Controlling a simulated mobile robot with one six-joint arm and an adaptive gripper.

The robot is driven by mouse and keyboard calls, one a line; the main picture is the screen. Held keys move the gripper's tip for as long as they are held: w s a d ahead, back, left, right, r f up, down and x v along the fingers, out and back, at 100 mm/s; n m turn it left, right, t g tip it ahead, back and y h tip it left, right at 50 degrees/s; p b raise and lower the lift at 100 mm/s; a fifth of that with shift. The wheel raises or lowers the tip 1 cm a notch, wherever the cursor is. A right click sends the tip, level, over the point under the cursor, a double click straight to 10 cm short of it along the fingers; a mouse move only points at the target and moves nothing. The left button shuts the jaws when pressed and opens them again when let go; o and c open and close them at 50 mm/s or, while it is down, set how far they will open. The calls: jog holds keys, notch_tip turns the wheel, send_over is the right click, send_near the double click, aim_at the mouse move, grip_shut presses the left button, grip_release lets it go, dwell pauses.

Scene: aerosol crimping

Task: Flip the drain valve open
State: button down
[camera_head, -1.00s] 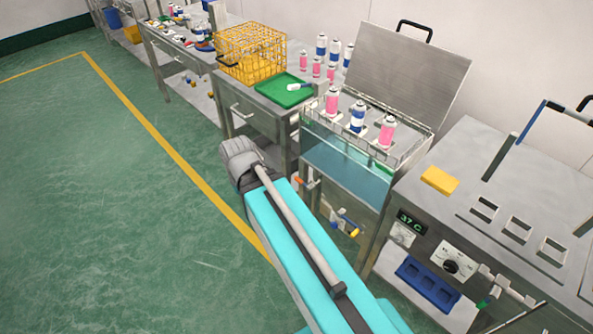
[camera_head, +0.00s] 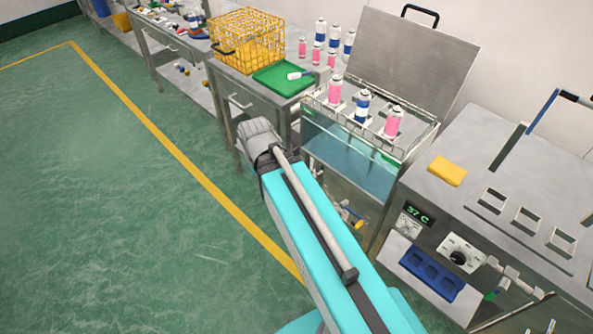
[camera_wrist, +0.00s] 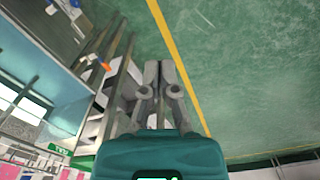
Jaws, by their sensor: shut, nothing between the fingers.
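The water tank (camera_head: 350,160) stands right of centre in the head view, with blue-green water behind clear walls. An orange lever on a pale pipe fitting (camera_wrist: 105,66) shows left of my gripper in the wrist view, beside the tank. My arm hides this lever in the head view. A yellow-handled fitting (camera_head: 358,224) is low on the tank's front; I cannot tell for sure which is the drain valve. My gripper (camera_wrist: 163,64) is shut and empty, apart from the orange lever.
Pink and blue cans (camera_head: 362,105) stand in the tank's rack under a raised lid (camera_head: 415,60). A control cabinet (camera_head: 470,215) is on the right. A yellow basket (camera_head: 247,40) and green tray (camera_head: 283,78) sit behind left. The green floor (camera_head: 100,200) at left is clear.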

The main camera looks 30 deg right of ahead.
jog(key=w+d+f+m+t+h+b, duration=0.1)
jog(key=w+d+f+m+h+b, duration=0.3)
jog(key=w+d+f+m+b, duration=0.3)
jog(key=w+d+f+m+t+h+b, duration=0.2)
jog(key=w+d+f+m+h+b, duration=0.2)
jog(key=w+d+f+b, duration=0.6)
jog(key=shift+w+d+f+m+b, duration=0.3)
jog(key=shift+w+f+m+b, duration=1.1)
jog(key=shift+w+f+b, duration=2.8)
jog(key=s+r+b, duration=0.2)
jog(key=shift+s+r, duration=0.1)
jog(key=shift+r, duration=0.3)
jog(key=shift+d+f, duration=0.1)
jog(key=shift+f, duration=0.05)
jog(key=a+f+b+x, duration=0.1)
jog(key=b+x, duration=1)
jog(key=x, duration=0.1)
jog(key=shift+s+f, duration=0.25)
jog(key=shift+f, duration=0.3)
jog(key=shift+a, duration=0.15)
